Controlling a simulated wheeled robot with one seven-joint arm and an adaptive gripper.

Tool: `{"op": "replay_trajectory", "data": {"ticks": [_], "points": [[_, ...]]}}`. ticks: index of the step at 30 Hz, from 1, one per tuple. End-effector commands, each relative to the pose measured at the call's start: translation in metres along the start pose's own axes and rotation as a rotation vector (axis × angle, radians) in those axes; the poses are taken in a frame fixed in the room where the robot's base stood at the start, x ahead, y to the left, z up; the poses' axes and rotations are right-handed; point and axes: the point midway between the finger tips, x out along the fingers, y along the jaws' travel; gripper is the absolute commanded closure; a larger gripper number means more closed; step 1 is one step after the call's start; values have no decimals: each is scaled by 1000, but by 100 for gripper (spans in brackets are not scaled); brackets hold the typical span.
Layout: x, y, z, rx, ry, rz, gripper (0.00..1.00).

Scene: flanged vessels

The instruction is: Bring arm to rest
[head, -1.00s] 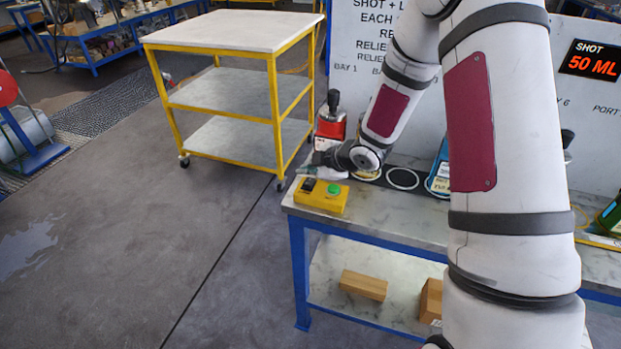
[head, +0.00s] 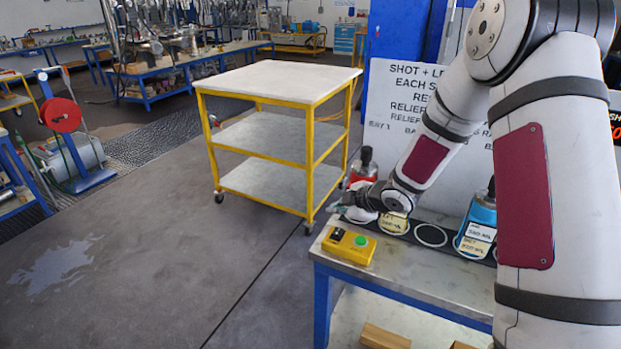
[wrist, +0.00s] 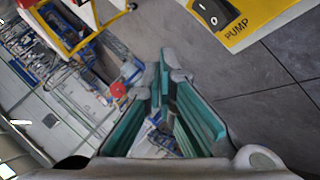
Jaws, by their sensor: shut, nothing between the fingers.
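My gripper (wrist: 165,95) shows in the wrist view with its green-lined fingers closed together at the tips and nothing between them. In the head view my gripper (head: 340,208) is small and partly hidden by my wrist, just above the left end of the bench, behind the yellow switch box. My arm reaches down from the upper right, bent at the elbow. The yellow switch box (head: 349,246) has a black rocker and a green button. In the wrist view the same switch box (wrist: 250,20) is at the top right, marked PUMP, apart from the fingers.
The blue-framed bench (head: 420,277) carries a red vessel (head: 363,172), a blue labelled vessel (head: 479,226) and a cream labelled vessel (head: 393,222) close to my wrist. A sign board (head: 400,100) stands behind. A yellow cart (head: 310,150) stands left of the bench. The floor at left is open.

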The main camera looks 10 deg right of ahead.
Motion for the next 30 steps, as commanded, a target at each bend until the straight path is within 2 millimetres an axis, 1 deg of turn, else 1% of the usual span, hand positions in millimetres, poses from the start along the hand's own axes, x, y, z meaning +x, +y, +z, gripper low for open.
{"op": "replay_trajectory", "data": {"ticks": [2, 4, 5, 7, 11, 12, 14, 15, 17, 18, 20, 21, 23, 24, 26, 27, 29, 30], "points": [[-4, 4, -1, 5, -12, 4, 100], [-14, 12, -1, 21, -42, 15, 100], [-20, 16, -2, 30, -61, 20, 100], [-38, 28, -3, 65, -116, 37, 100], [-86, 50, -8, 167, -236, 83, 100], [-102, 54, -10, 203, -271, 97, 100], [-126, 59, -13, 262, -319, 119, 100], [-142, 61, -16, 304, -348, 134, 100], [-166, 62, -20, 370, -387, 155, 100], [-182, 60, -24, 415, -410, 168, 100], [-206, 58, -29, 483, -441, 187, 100], [-222, 54, -33, 532, -460, 197, 100], [-245, 46, -39, 606, -482, 212, 100], [-260, 40, -44, 657, -494, 221, 100], [-281, 30, -51, 733, -509, 229, 100], [-294, 21, -56, 784, -517, 231, 100], [-314, 8, -63, 863, -524, 234, 100], [-326, -3, -69, 916, -526, 232, 100]]}}
